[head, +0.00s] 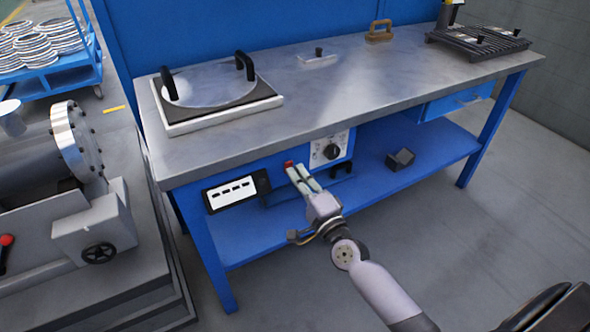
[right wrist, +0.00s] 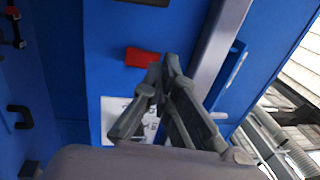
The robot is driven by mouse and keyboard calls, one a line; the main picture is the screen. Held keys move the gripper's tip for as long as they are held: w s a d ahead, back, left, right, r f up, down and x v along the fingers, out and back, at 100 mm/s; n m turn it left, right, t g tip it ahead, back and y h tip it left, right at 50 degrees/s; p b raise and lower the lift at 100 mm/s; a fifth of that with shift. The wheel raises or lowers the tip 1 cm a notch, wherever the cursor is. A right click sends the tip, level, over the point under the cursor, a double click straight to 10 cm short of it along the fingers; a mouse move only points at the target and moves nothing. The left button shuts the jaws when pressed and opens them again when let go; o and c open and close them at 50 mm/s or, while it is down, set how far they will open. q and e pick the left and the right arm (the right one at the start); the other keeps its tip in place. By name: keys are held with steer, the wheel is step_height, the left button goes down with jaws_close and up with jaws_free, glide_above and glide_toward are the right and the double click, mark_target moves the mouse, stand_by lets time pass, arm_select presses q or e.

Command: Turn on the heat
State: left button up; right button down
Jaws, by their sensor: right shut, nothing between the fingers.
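A small red switch (head: 289,164) sits on the blue front under the metal tabletop, left of a white panel (head: 341,138) with a black knob (head: 331,151). In the right wrist view the red switch (right wrist: 140,57) is just left of my fingertips, and the white panel (right wrist: 113,118) is partly hidden behind a finger. My right gripper (head: 297,172) is shut and empty, its tips close to the red switch; I cannot tell whether they touch it. It also shows in the right wrist view (right wrist: 163,66). My left gripper is not in view.
The workbench top (head: 330,95) carries a framed plate with black handles (head: 213,88) and a dark slatted rack (head: 478,42). A white slotted panel (head: 232,193) hangs left of my gripper. A dark block (head: 400,159) lies on the blue lower shelf (head: 430,150). A grey machine (head: 60,190) stands left.

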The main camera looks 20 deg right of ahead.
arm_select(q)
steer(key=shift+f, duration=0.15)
arm_select(e)
steer(key=shift+w+r, duration=0.1)
steer(key=shift+w, duration=0.7)
steer(key=shift+w+r, duration=0.2)
steer(key=shift+r, duration=0.05)
steer(key=shift+w+a, duration=0.1)
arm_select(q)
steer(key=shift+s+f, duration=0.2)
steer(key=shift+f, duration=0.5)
